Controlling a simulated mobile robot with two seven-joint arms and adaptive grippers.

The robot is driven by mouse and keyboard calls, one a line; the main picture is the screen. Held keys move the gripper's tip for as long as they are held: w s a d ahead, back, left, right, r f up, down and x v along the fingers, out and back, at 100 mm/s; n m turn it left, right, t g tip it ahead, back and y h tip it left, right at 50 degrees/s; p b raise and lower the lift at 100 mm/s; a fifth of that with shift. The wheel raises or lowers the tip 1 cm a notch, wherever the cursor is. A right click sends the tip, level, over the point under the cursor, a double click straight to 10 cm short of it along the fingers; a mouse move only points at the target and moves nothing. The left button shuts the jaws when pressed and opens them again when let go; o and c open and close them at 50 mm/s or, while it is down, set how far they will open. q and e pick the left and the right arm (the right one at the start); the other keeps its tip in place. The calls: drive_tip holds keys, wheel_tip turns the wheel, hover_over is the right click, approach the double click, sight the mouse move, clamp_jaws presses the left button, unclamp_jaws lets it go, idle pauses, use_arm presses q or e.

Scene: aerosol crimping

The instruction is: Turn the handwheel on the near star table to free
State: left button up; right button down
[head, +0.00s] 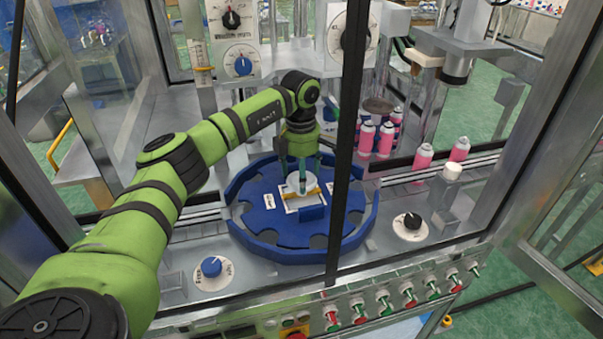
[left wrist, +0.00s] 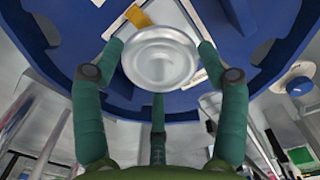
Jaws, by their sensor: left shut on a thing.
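The near star table (head: 265,232) is a blue notched disc in the middle of the head view. It also fills the top of the left wrist view (left wrist: 75,88). The handwheel (head: 302,186) is a pale round piece at its centre, with a yellow bar beside it over a white plate. In the left wrist view the handwheel (left wrist: 160,60) is a shiny silver disc. My left gripper (head: 301,172) points down from above, its green fingers around the handwheel and shut on it. The lettering on the labels is too small to read. My right gripper is not in view.
A dark frame post (head: 345,150) stands in front of the star table's right part. Pink cans (head: 376,138) stand behind right. A blue dial knob (head: 212,267) and a black one (head: 411,221) flank the table. A valve panel (head: 385,302) runs along the front.

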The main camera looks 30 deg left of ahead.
use_arm(q)
drive_tip(key=shift+s+a+f+n, duration=0.25)
drive_tip(key=shift+s+f+n, duration=0.1)
drive_tip(key=shift+n, duration=0.25)
drive_tip(key=n, duration=0.3)
drive_tip(key=shift+n, duration=0.3)
drive_tip(key=shift+d+f+n, duration=0.1)
drive_tip(key=shift+d+n, duration=0.1)
drive_tip(key=shift+n, duration=1.7)
drive_tip(key=o, duration=1.1)
drive_tip(key=shift+s, duration=0.1)
drive_tip(key=shift+s+r, duration=0.1)
drive_tip(key=shift+r, duration=0.15)
drive_tip(key=shift+r, duration=0.1)
